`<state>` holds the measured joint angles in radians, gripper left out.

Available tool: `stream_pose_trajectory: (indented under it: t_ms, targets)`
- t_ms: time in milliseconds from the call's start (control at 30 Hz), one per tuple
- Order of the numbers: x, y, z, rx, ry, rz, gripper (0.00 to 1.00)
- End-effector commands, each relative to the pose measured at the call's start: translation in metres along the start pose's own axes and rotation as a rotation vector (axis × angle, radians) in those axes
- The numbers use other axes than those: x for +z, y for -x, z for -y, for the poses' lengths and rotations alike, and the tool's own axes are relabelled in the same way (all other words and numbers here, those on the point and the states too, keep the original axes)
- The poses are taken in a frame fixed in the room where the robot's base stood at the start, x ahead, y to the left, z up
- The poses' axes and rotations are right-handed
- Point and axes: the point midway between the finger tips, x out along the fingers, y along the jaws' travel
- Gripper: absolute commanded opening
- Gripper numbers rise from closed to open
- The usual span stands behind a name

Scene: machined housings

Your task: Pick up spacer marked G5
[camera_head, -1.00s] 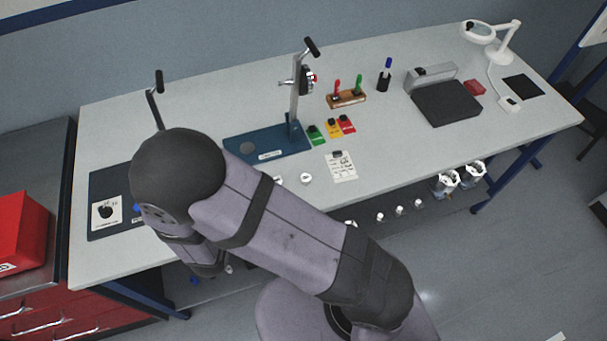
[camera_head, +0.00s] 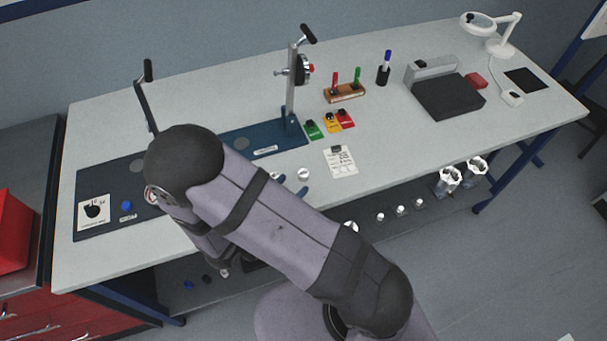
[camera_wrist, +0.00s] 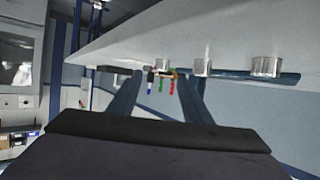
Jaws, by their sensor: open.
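A small pale metal cylinder, possibly a spacer (camera_head: 303,174), stands on the bench near its front edge in the head view. In the wrist view, which is upside down, shiny cylinders (camera_wrist: 265,67) and (camera_wrist: 202,67) stand on the bench top; a third partly shows between my fingers. No G5 mark is legible, so I cannot tell which one is G5. My gripper (camera_wrist: 160,80) is open, its two dark blue fingers apart with nothing held. In the head view the fingertips (camera_head: 292,185) show past my arm, close to the cylinder; my arm hides the bench beside it.
A blue fixture with an upright lever press (camera_head: 293,90) stands behind. Several small parts (camera_head: 400,211) sit on the lower shelf. The front right bench top is clear.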

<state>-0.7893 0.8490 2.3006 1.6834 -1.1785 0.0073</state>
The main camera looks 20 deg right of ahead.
Motion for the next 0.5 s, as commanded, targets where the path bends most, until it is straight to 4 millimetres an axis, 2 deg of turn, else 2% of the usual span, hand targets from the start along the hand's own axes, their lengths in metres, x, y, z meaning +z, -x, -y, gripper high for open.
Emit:
stream_pose_trajectory:
  t_ms: [100,367,500]
  targets:
    - [-0.001,-0.009,-0.001,0.002,0.000,0.001,0.45]
    - [-0.001,-0.016,0.000,0.002,0.000,0.001,0.45]
    - [-0.002,-0.031,0.001,0.004,0.000,0.001,0.45]
